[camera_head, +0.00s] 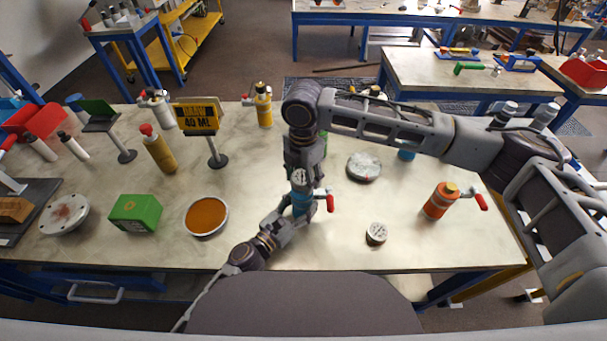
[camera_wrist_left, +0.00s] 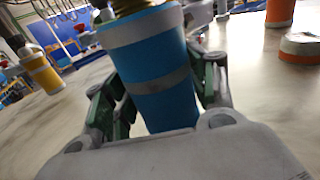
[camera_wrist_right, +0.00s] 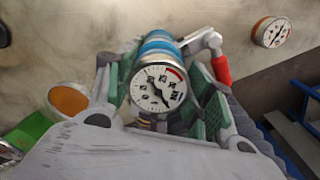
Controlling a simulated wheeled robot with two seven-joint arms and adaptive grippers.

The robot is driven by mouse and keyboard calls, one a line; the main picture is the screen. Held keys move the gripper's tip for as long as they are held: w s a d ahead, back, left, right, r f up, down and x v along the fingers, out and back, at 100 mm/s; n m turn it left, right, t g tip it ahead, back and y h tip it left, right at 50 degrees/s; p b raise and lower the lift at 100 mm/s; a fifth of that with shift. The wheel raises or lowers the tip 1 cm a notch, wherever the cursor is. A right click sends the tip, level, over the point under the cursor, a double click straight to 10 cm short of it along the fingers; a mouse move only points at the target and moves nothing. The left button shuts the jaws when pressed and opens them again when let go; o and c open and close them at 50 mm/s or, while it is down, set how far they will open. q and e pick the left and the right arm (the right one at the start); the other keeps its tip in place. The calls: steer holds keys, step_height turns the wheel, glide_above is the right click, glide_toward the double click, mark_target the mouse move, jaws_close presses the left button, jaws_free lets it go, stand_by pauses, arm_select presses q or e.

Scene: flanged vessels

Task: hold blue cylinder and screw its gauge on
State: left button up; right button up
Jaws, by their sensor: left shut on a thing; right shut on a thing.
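The blue cylinder (camera_head: 301,208) stands upright at the table's middle front, with a red-handled valve (camera_head: 330,203) on its right side. My left gripper (camera_head: 293,213) is shut around its body; the left wrist view shows the green pads on either side of the blue cylinder (camera_wrist_left: 158,75). My right gripper (camera_head: 300,171) points down from above and is shut on a round white-faced gauge (camera_wrist_right: 158,88). The gauge is over the top of the cylinder, in line with it. The joint between gauge and cylinder is hidden, so I cannot tell whether the threads are engaged.
A second gauge (camera_head: 376,233) lies on the table to the right, near an orange cylinder (camera_head: 438,201) with a red handle. A bowl of orange contents (camera_head: 206,216) and a green box (camera_head: 136,213) stand left. A grey disc (camera_head: 364,167) lies behind. The front right table is mostly clear.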

steer(key=shift+f, duration=0.45)
steer(key=shift+f, duration=0.55)
stand_by(0.9)
